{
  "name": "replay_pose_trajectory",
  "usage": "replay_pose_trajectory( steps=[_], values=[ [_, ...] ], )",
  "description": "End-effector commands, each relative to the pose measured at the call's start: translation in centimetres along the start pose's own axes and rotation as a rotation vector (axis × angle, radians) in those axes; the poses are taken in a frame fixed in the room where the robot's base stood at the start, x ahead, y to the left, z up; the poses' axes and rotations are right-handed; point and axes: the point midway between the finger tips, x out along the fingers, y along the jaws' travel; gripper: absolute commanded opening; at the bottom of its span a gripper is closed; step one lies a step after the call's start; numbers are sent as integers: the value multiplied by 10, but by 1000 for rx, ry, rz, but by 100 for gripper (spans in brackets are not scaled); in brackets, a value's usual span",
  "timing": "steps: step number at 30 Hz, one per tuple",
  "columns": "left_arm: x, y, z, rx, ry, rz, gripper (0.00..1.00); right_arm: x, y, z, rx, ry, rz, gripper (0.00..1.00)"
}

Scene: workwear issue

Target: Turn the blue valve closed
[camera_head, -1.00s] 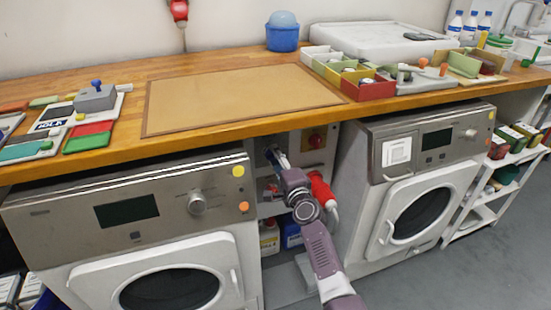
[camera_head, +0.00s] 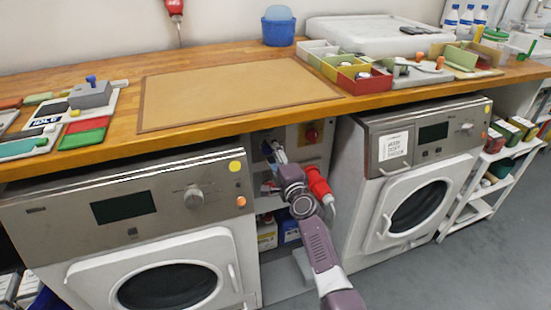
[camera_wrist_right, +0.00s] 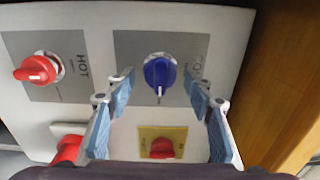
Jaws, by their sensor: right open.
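The blue valve (camera_wrist_right: 160,72) is a round knob on a grey plate of a white panel. It shows in the right wrist view, with a pale mark at its lower edge pointing down in the picture. My right gripper (camera_wrist_right: 158,84) is open, with its blue-padded fingers to the left and right of the knob in that view. I cannot tell how far the fingertips are from the panel. In the head view the right gripper (camera_head: 278,152) reaches into the gap between the two machines, and I cannot make out the blue knob there. My left gripper is out of view.
A red knob (camera_wrist_right: 38,69) marked HOT sits left of the valve, and a red switch on a yellow plate (camera_wrist_right: 162,147) below it. A red plug (camera_head: 319,184) is beside my right arm. The wooden worktop (camera_head: 230,128) overhangs the gap; washing machines (camera_head: 130,230) (camera_head: 405,190) flank it.

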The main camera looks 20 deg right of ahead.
Motion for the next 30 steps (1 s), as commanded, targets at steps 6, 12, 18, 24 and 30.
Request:
replay_pose_trajectory(
  steps=[6,12,18,24,30],
  values=[
    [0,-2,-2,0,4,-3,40,-21,2,0,3,1,1,48],
    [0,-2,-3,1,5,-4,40,-59,2,0,1,2,2,48],
    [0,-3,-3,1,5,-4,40,-95,2,-1,0,2,3,48],
    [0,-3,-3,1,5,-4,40,-115,2,0,1,1,3,48],
    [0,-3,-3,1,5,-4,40,-120,1,0,2,0,2,48]
  ],
)
